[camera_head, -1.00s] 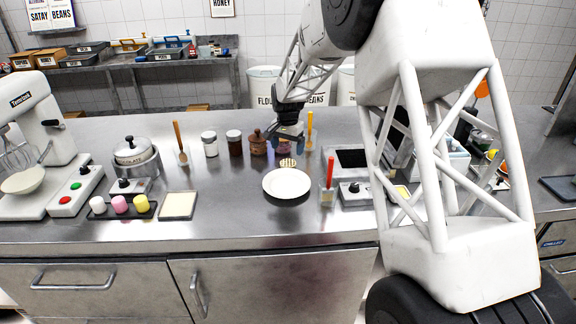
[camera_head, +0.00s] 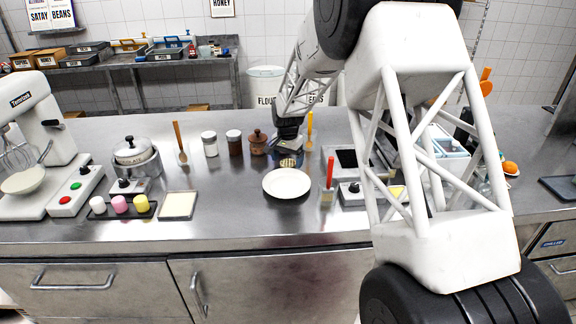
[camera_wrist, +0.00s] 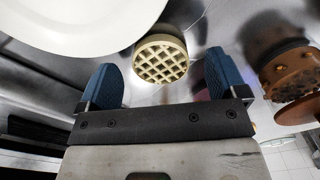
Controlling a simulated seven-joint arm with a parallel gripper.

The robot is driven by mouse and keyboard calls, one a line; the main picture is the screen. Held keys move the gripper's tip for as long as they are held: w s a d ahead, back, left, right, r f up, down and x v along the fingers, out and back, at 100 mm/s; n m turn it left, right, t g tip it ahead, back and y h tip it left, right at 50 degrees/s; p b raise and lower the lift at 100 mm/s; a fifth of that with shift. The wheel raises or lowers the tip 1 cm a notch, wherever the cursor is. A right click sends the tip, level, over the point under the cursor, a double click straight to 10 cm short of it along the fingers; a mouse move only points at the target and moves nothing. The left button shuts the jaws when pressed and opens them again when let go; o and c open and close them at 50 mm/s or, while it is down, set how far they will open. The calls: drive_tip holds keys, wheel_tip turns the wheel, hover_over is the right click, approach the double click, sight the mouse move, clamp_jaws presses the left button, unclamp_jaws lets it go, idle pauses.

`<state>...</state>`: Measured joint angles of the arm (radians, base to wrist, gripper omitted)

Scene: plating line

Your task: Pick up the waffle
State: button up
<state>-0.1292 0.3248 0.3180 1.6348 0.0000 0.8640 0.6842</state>
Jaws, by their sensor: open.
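The waffle (camera_wrist: 161,59) is a small round pale-yellow disc with a grid top. It lies on the steel counter and shows in the wrist view ahead of my gripper (camera_wrist: 163,80), roughly midway between the blue fingers. The fingers are open and nothing is between them; I cannot tell whether they are level with the waffle. In the head view my gripper (camera_head: 289,158) is low over the counter behind the white plate (camera_head: 287,183) and largely hides the waffle. The plate is empty and also shows in the wrist view (camera_wrist: 80,22), close beside the waffle.
A brown lidded pot (camera_head: 257,144) stands just left of my gripper, with a dark jar (camera_head: 234,142) and a white jar (camera_head: 210,145) further left. A red-handled brush (camera_head: 328,178) stands right of the plate. The counter in front of the plate is clear.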

drive_tip(key=shift+f, duration=0.65)
drive_tip(key=shift+c, duration=0.3)
drive_tip(key=c, duration=0.7)
